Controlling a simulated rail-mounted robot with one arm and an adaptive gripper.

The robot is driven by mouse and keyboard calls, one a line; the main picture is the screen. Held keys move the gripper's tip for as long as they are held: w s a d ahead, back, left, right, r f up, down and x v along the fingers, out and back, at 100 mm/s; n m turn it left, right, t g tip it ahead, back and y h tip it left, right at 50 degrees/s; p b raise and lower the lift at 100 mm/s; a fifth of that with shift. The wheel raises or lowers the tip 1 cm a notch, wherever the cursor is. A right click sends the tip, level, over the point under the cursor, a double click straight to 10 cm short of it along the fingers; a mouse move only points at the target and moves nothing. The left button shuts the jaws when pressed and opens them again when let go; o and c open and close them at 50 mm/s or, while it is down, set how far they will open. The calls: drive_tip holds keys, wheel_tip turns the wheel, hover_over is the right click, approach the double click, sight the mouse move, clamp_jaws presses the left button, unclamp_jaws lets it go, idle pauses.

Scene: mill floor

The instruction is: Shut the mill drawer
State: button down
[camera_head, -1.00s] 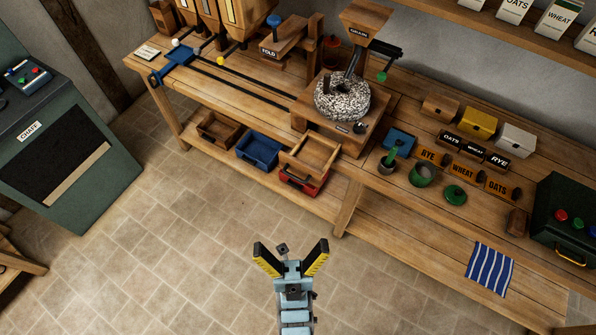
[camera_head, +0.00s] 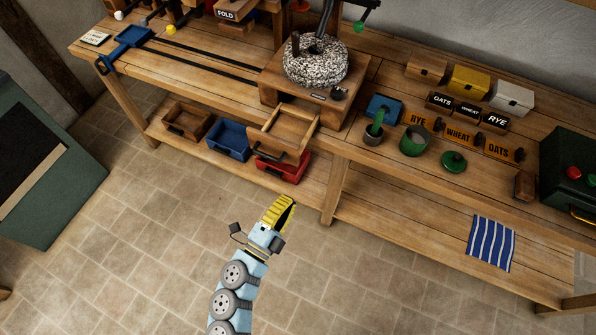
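The mill drawer (camera_head: 262,140) is a pale wooden open-topped drawer with a dark handle. It is pulled out toward the front from under the mill's wooden base (camera_head: 322,88), which carries the speckled round millstone (camera_head: 312,66). The drawer looks empty and overhangs a red bin on the lower shelf. My gripper (camera_head: 284,203) has yellow-and-black fingers and is over the floor, below and in front of the drawer in the picture, apart from it. The fingers are seen nearly edge-on, so their opening is unclear.
On the lower shelf, a brown bin (camera_head: 184,122), a blue bin (camera_head: 228,143) and the red bin (camera_head: 292,170) stand in a row. A table leg (camera_head: 333,190) is right of my gripper. A green pot (camera_head: 412,142) stands on the bench. The tiled floor is clear.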

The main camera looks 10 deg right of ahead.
drive_tip(key=w+a+f+m+y+b, duration=0.1)
drive_tip(key=w+a+f+y+b, duration=0.1)
drive_tip(key=w+a+f+y, duration=0.3)
drive_tip(key=h+p, duration=0.2)
approach(296, 161)
drive_tip(key=shift+g, duration=0.3)
drive_tip(key=x, duration=0.7)
drive_tip(key=shift+w+a+r, duration=0.1)
drive_tip(key=shift+r, duration=0.2)
drive_tip(key=shift+w+d+f, duration=0.1)
drive_tip(key=shift+w+d, duration=0.25)
drive_tip(key=shift+w, duration=0.15)
